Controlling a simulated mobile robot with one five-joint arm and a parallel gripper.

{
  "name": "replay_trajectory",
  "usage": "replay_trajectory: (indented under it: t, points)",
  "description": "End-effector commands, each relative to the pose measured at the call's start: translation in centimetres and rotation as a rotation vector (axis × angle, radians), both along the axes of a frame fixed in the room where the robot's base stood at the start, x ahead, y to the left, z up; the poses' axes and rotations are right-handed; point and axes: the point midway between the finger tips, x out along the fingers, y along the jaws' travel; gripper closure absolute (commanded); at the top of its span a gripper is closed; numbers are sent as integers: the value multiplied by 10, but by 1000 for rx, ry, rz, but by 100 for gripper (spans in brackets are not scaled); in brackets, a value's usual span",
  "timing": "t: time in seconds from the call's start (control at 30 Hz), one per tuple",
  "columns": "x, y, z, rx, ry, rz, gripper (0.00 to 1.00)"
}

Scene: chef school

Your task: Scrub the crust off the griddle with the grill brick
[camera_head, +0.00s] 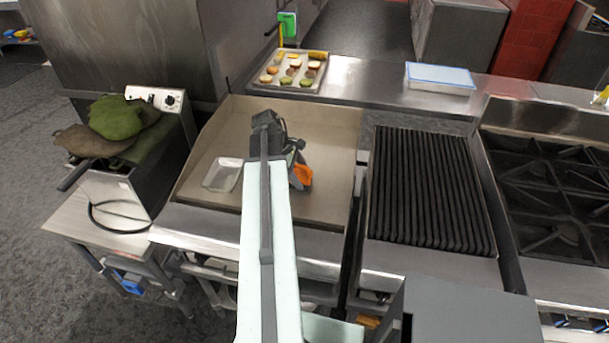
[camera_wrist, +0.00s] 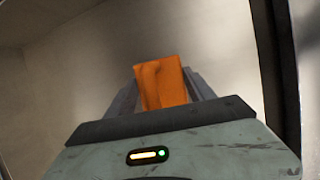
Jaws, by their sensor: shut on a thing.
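The griddle (camera_head: 330,120) is a broad tan-grey steel plate with raised walls, left of the ribbed grill. My gripper (camera_head: 299,170) is over the right middle part of its plate. In the wrist view, my gripper (camera_wrist: 161,88) is shut on an orange block, which I take for the grill brick (camera_wrist: 163,82). The brick also shows as an orange patch in the head view (camera_head: 303,175). I cannot tell whether it touches the plate. The wrist view shows a soft darker patch beyond the brick; I cannot tell crust from shadow. My arm hides part of the plate.
A clear shallow dish (camera_head: 222,174) lies on the griddle's left part. A ribbed grill (camera_head: 428,190) and a burner range (camera_head: 560,190) stand right. A tray of food (camera_head: 271,85) and a blue-white box (camera_head: 440,78) sit on the back ledge. A fryer with green cloths (camera_head: 118,118) stands left.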

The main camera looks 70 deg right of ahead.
Motion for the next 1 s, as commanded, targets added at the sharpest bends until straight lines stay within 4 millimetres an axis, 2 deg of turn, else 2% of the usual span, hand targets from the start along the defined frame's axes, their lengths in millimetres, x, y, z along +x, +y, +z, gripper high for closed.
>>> replay_trajectory:
  t: [0.23, 0.57, 1.0]
  points:
    - [25, 1, 1, 0, -2, 2, 70]
    - [26, 1, 4, 0, -1, 0, 70]
    - [26, 1, 54, 0, 0, 0, 70]
